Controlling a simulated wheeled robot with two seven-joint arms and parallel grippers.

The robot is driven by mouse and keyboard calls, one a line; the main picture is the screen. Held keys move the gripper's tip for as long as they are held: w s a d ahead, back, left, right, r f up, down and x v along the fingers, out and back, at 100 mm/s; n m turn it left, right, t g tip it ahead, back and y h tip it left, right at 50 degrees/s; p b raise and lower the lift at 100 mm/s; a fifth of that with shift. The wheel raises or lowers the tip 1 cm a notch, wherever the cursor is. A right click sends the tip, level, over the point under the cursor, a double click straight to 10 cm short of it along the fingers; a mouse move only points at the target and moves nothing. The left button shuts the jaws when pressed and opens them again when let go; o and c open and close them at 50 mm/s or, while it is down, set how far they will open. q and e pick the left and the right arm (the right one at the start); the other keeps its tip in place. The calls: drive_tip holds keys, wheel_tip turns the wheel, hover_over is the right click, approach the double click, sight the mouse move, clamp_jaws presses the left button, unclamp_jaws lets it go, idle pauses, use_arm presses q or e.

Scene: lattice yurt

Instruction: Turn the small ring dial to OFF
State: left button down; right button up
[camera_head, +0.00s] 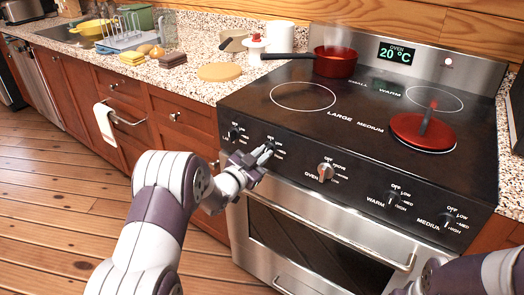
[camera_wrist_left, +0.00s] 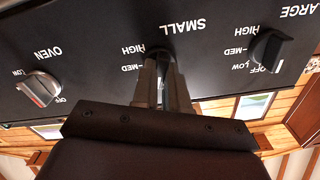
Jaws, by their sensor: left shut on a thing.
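The small ring dial (camera_wrist_left: 158,51) sits on the black stove front under the SMALL label in the left wrist view. My left gripper (camera_wrist_left: 165,75) is shut on it, and its fingers hide most of the dial. HIGH and MED show beside it, but its pointer and OFF mark are hidden there. In the head view my left gripper (camera_head: 262,157) reaches the panel between the leftmost dial (camera_head: 235,132) and the oven dial (camera_head: 326,172), covering the small dial.
A red pot (camera_head: 336,62) with steam above stands at the stove's back left. The warm dial (camera_head: 393,198) and medium dial (camera_head: 445,219) are further right. The oven handle (camera_head: 330,232) runs below the panel.

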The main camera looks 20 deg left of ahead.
use_arm(q)
drive_tip(key=shift+f+n+p, duration=0.1)
drive_tip(key=shift+n+p, duration=0.8)
drive_tip(key=shift+n, duration=1.2)
drive_tip(key=c, duration=1.1)
unclamp_jaws()
drive_tip(key=shift+c, duration=0.2)
drive_tip(key=shift+s, duration=0.1)
drive_tip(key=p+v, duration=0.1)
drive_tip(key=v, duration=1.1)
drive_tip(key=shift+s, duration=0.25)
drive_tip(key=shift+a, duration=0.15)
